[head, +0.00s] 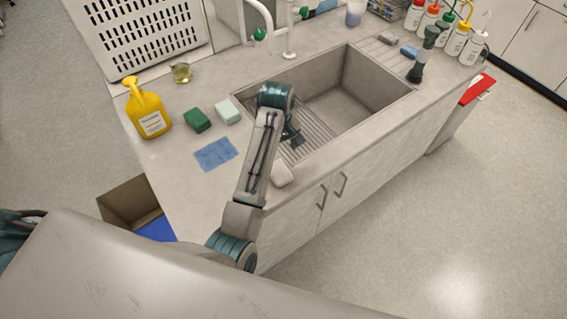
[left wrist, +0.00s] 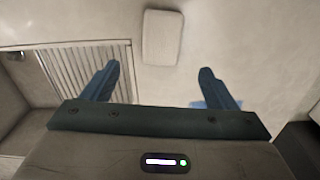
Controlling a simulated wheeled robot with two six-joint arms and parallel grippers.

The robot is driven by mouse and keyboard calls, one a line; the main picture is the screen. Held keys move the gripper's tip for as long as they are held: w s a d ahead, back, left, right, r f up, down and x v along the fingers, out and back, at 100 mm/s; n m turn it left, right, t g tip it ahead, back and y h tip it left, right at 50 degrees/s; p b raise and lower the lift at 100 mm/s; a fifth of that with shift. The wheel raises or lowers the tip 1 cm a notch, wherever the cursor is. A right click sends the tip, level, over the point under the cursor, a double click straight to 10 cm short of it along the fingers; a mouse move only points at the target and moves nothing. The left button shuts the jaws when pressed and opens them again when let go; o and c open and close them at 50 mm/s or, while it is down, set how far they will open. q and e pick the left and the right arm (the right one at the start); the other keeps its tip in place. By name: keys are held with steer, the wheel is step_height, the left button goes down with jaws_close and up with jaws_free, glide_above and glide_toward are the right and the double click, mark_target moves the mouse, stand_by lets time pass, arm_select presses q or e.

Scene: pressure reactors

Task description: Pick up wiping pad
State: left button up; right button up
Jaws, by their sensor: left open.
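An off-white pad with rounded corners (head: 283,174) lies flat on the counter near its front edge, beside the sink; I take it as the wiping pad. In the left wrist view the pad (left wrist: 160,37) shows at the top, beyond the fingertips and apart from them. My left gripper (head: 293,139) is above the ribbed left part of the sink. Its two blue fingers (left wrist: 162,88) are spread with nothing between them. My right gripper is not in view.
The sink (head: 380,88) is right of the pad. A blue cloth (head: 215,154), a green sponge (head: 197,120), a pale sponge (head: 228,111) and a yellow bottle (head: 150,116) are to the left. Squeeze bottles (head: 458,40) stand at the far right. A tap (head: 289,40) rises behind.

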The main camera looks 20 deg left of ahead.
mark_target(278, 169)
arm_select(q)
steer(key=s+f, duration=0.2)
steer(key=shift+a+f, duration=0.1)
steer(key=shift+f, duration=0.3)
steer(key=f+p, duration=0.1)
steer(key=f, duration=0.1)
steer(key=w+f+p, duration=0.1)
steer(key=f, duration=0.1)
steer(key=f+p, duration=0.1)
steer(key=f, duration=0.1)
steer(key=shift+w+a, duration=0.1)
steer(key=shift+w, duration=0.25)
steer(key=shift+f, duration=0.35)
steer(key=shift+w+f, duration=0.1)
steer(key=shift+f, duration=0.1)
steer(key=c, duration=1.1)
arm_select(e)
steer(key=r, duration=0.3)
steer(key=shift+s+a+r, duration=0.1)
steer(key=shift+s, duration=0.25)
